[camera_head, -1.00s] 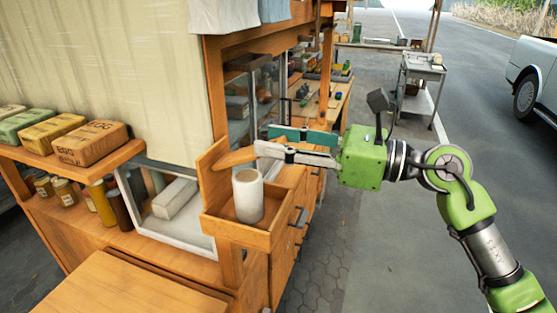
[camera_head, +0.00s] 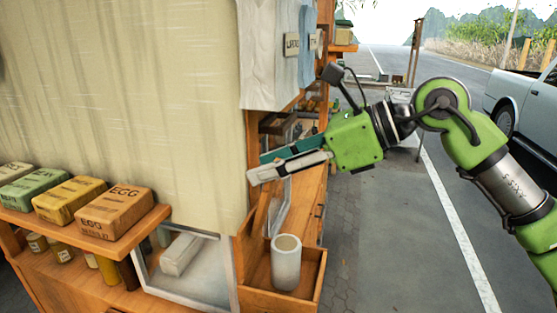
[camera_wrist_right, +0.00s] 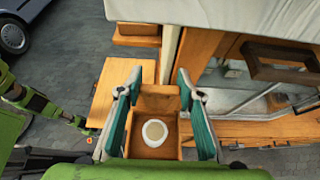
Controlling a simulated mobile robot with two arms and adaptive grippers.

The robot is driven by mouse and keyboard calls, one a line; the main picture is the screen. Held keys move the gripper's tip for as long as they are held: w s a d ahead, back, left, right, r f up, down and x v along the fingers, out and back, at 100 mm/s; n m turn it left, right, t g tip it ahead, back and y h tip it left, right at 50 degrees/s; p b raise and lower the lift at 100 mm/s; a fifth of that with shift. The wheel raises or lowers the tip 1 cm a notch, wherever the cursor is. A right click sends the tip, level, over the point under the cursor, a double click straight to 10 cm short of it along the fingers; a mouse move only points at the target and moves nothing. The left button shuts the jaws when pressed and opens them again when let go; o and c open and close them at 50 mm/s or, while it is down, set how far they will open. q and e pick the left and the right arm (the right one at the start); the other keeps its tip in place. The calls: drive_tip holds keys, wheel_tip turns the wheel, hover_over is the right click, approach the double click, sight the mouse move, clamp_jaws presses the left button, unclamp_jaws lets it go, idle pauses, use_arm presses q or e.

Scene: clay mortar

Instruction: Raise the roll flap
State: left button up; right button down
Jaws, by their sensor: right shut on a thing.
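The roll flap appears to be the large beige cloth (camera_head: 150,95), hanging down over the left side of the stall in the head view. Its lower edge ends near the shelf and glass case. My right gripper (camera_head: 256,170) reaches in from the right, its tips in front of the cloth's right edge. It also shows in the wrist view (camera_wrist_right: 158,88), where its two teal-lined fingers stand apart. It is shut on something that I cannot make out.
Below my right gripper, a wooden tray (camera_head: 308,297) holds a white cylindrical cup (camera_head: 286,262). Small cloths (camera_head: 270,55) hang above. Open pavement (camera_head: 370,230) lies to the right, with a car (camera_head: 525,105).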

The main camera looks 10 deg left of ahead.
drive_tip(key=shift+a+h+p, duration=0.35)
drive_tip(key=shift+a+h, duration=0.15)
drive_tip(key=shift+f, duration=0.15)
drive_tip(key=c, duration=1.4)
unclamp_jaws()
drive_tip(key=shift+d, duration=0.1)
drive_tip(key=v, duration=1.2)
drive_tip(key=shift+w, duration=0.1)
